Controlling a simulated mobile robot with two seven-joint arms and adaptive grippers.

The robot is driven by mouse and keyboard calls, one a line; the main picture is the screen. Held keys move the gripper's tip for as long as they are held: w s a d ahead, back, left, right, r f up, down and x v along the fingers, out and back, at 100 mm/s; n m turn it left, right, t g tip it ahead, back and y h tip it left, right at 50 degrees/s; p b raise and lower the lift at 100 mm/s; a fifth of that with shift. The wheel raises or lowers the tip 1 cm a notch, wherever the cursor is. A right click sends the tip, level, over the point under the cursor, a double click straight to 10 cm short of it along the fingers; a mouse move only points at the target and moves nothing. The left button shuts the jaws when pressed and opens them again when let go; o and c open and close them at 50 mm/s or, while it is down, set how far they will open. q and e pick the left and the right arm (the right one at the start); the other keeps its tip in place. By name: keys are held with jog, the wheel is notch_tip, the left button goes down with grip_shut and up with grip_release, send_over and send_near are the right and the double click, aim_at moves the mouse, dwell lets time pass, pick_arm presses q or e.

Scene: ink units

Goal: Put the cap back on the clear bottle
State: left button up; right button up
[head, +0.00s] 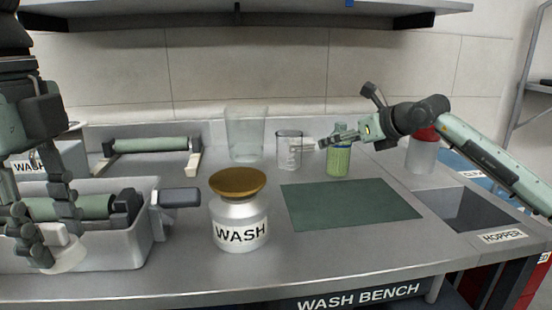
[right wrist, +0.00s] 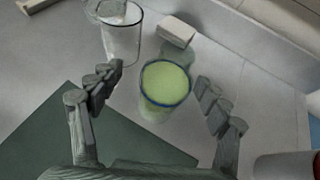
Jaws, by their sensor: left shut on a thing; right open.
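My left gripper (head: 45,225) is shut on a pale, roundish thing (head: 68,256) that looks like a cap, held low over the left front of the bench. A see-through vessel with yellow-green contents (head: 338,162) stands upright behind the green mat. From above, in the right wrist view, this vessel (right wrist: 165,85) looks uncapped, with a blue rim. My right gripper (head: 335,142) is open at this vessel. In its wrist view, the right gripper's fingers (right wrist: 158,100) lie on either side of it, apart from it. I cannot tell whether this vessel is the clear bottle.
An empty clear glass (head: 289,152) and a taller clear beaker (head: 245,135) stand left of the green vessel. A WASH jar (head: 238,228) with a brown top is at front centre. A red-capped bottle (head: 422,155) is right. The green mat (head: 350,206) is bare.

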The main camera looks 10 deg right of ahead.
aim_at(330, 148)
jog(key=shift+w+a+f, duration=0.15)
jog(key=shift+w+f, duration=0.05)
jog(key=shift+w, duration=0.1)
jog(key=x, duration=0.3)
jog(key=d+p+x, duration=0.1)
jog(key=x, duration=0.1)
jog(key=shift+a+f, duration=0.1)
jog(key=shift+f, duration=0.35)
grip_shut()
dwell(0.4)
jog(key=shift+r, duration=0.15)
dwell(0.3)
